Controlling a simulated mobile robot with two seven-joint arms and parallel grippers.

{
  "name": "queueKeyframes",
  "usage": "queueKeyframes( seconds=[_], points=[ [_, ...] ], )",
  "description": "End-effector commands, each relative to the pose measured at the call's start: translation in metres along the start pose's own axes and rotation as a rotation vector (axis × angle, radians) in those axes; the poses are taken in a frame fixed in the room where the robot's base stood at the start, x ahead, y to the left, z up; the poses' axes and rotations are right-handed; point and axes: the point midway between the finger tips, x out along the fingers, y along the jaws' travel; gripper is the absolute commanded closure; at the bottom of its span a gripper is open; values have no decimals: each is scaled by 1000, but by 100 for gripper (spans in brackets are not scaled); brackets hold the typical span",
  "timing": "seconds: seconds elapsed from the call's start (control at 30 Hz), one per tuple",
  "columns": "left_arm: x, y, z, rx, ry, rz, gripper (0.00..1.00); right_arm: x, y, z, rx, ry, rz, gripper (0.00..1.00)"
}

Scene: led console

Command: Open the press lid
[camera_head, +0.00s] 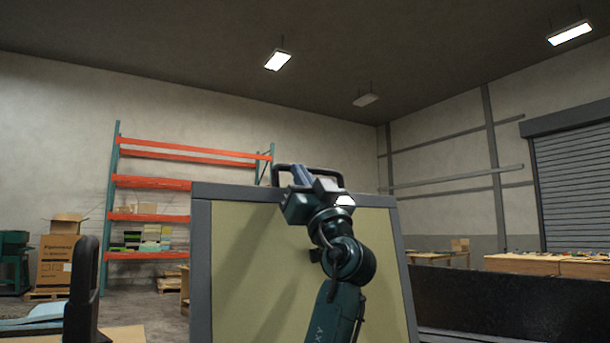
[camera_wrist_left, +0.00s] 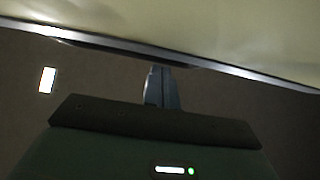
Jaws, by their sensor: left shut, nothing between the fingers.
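The press lid (camera_head: 245,265) stands raised and steep in front of me, a beige panel in a dark grey frame. Its black handle (camera_head: 325,171) is on the top edge. My left gripper (camera_head: 300,176) is at that top edge, in front of the handle and partly covering it. Its fingers are together, with nothing between them. In the left wrist view the closed fingers (camera_wrist_left: 162,88) point toward the lid's edge, and the beige panel (camera_wrist_left: 230,30) fills the top. Whether the fingers touch the handle cannot be told. My right gripper is not in view.
A dark upright loop-shaped part (camera_head: 83,285) stands at the lower left. A long black panel (camera_head: 510,305) lies at the lower right. An orange shelf rack (camera_head: 150,183), cardboard boxes (camera_head: 56,257) and wooden benches (camera_head: 535,264) are farther back. Space above the lid is clear.

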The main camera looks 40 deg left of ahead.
Motion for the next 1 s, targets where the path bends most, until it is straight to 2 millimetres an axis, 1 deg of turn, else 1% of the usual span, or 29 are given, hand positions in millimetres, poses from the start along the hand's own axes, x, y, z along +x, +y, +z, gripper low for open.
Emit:
queueKeyframes(
  seconds=[0.17,0.27,0.37,0.5,0.6,0.7,0.83,1.0],
  points=[
    [0,0,1,1,-2,0,100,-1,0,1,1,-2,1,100],
    [7,0,8,3,-21,0,100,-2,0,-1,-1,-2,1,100],
    [21,0,26,5,-66,0,100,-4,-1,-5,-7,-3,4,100],
    [44,0,62,4,-148,-1,100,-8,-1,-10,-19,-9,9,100],
    [56,1,86,5,-201,1,100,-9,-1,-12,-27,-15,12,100],
    [64,0,105,4,-240,0,100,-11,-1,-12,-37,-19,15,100],
    [68,0,118,1,-266,0,100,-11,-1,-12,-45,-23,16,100],
    [68,-1,120,0,-270,-1,100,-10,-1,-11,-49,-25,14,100]
  ],
)
